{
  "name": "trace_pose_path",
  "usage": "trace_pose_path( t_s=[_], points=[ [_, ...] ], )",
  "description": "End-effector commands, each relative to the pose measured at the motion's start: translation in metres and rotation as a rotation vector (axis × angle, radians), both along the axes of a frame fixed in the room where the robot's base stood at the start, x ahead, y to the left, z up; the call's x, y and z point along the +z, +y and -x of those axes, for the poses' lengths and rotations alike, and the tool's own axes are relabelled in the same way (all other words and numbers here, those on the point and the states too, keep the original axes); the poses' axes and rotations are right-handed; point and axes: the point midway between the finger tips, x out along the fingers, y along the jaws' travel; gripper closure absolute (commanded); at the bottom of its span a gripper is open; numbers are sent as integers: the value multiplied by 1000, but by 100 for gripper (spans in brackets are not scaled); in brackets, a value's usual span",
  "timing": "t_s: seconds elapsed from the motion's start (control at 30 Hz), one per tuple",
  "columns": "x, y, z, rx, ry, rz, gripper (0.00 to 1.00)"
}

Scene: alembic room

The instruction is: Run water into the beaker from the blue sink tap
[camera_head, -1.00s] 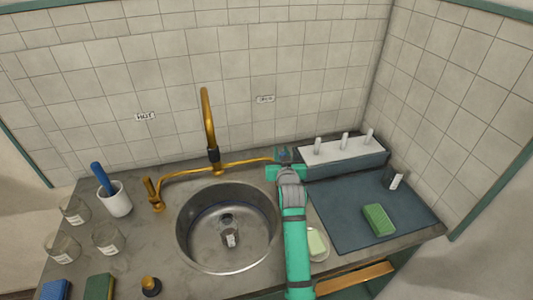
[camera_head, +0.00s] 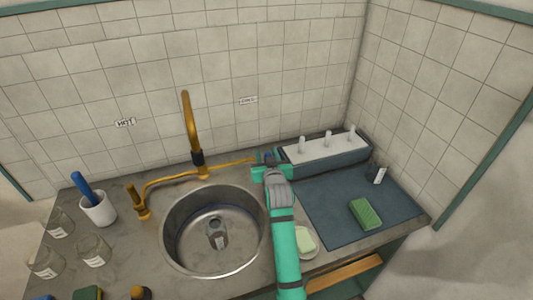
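The beaker (camera_head: 217,236), a small clear glass with a pale label, is inside the steel sink basin (camera_head: 176,250). No water stream is visible. Another brass tap (camera_head: 139,203) stands left, below a "HOT" label (camera_head: 125,122).
A pegged rack (camera_head: 325,152) and a dark mat (camera_head: 335,220) with a green sponge (camera_head: 365,213) are right of my arm. A soap dish (camera_head: 306,251) sits close beside it. Jars (camera_head: 92,250) and a white cup (camera_head: 98,208) with a blue-handled item stand left.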

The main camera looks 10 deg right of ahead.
Motion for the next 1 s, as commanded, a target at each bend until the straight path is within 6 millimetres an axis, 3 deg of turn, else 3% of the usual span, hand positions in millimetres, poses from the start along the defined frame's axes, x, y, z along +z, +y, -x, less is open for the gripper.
trace_pose_path(
  t_s=[0.3, 0.5, 0.7, 1.0],
  points=[
    [13, 1, 56, -2, -2, -3, 62],
    [19, 6, 83, 2, -2, 0, 62],
    [22, 3, 94, -2, -1, 0, 62],
    [22, 0, 95, -5, -1, 1, 62]
  ],
)
